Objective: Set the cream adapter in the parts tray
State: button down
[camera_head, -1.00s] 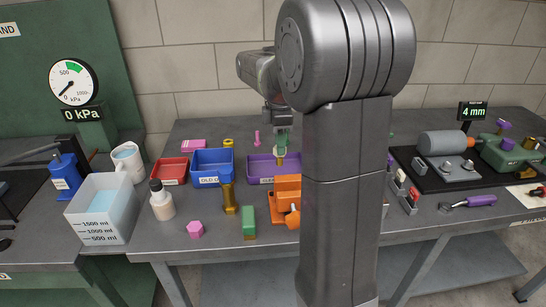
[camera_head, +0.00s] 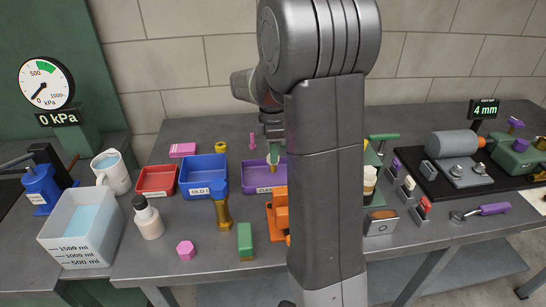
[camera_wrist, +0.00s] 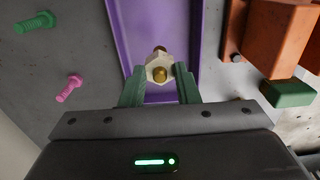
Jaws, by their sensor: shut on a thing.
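In the wrist view my gripper (camera_wrist: 158,75) has its two green fingers closed on the cream adapter (camera_wrist: 159,65), a cream hex body with brass ends. The adapter is over the floor of a purple tray (camera_wrist: 119,20); I cannot tell whether it touches the tray. In the head view my gripper (camera_head: 274,153) points down at the purple tray (camera_head: 252,186), whose label starts with "CLEAN". My own arm hides the tray's right part. The adapter is barely visible there, below the fingers.
A blue bin (camera_head: 203,162) and a red bin (camera_head: 157,181) stand left of the purple tray. A pink bolt (camera_head: 252,141) lies behind.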

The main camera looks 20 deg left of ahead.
jog(key=shift+f, duration=1.15)
jog(key=shift+f, duration=0.2)
jog(key=c, duration=1.1)
grip_release()
jog(key=shift+r, duration=0.1)
notch_tip(320, 180, up, 12)
jog(key=shift+r, duration=0.1)
